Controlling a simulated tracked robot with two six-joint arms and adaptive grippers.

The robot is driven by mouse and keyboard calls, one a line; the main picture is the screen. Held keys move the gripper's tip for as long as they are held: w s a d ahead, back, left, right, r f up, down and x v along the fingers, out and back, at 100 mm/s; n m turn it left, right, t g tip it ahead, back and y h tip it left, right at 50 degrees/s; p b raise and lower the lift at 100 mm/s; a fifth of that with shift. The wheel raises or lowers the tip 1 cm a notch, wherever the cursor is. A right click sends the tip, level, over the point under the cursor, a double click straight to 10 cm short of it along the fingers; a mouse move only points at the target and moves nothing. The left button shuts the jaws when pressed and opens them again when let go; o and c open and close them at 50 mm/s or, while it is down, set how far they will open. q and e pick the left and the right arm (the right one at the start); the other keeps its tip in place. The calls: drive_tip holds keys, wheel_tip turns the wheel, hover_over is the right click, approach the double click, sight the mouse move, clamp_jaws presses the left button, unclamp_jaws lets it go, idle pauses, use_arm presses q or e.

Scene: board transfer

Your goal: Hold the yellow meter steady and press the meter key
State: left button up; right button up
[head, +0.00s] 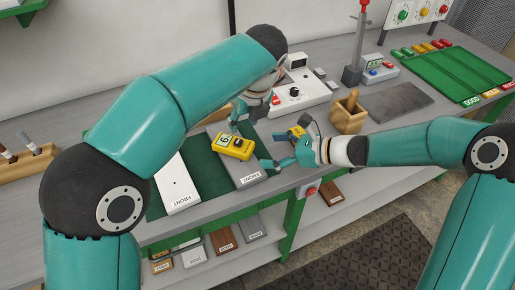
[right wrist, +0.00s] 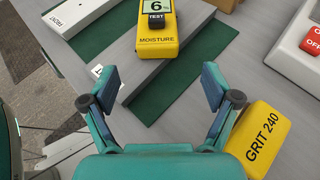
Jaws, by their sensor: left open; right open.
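The yellow moisture meter (head: 234,146) lies on a grey board (head: 247,170) at the middle of the bench. It also shows at the top of the right wrist view (right wrist: 157,45), with its dark TEST key (right wrist: 156,20) below a green display reading 6. My left gripper (head: 243,123) is open just behind the meter in the head view, partly hidden by its own arm; I cannot tell whether it touches the meter. My right gripper (head: 277,150) is open and empty to the right of the meter. In the right wrist view its spread fingers (right wrist: 160,85) point toward the meter, apart from it.
A yellow GRIT 240 block (right wrist: 264,138) lies close beside my right gripper's finger. A white board (head: 177,184) lies left on the green mat (head: 207,172). A wooden holder (head: 347,118) and a white device with a red button (head: 299,95) stand farther back.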

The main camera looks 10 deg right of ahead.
sight(252, 150)
drive_tip(key=x, duration=0.6)
drive_tip(key=c, duration=1.3)
use_arm(q)
clamp_jaws()
use_arm(e)
drive_tip(key=shift+c, duration=0.4)
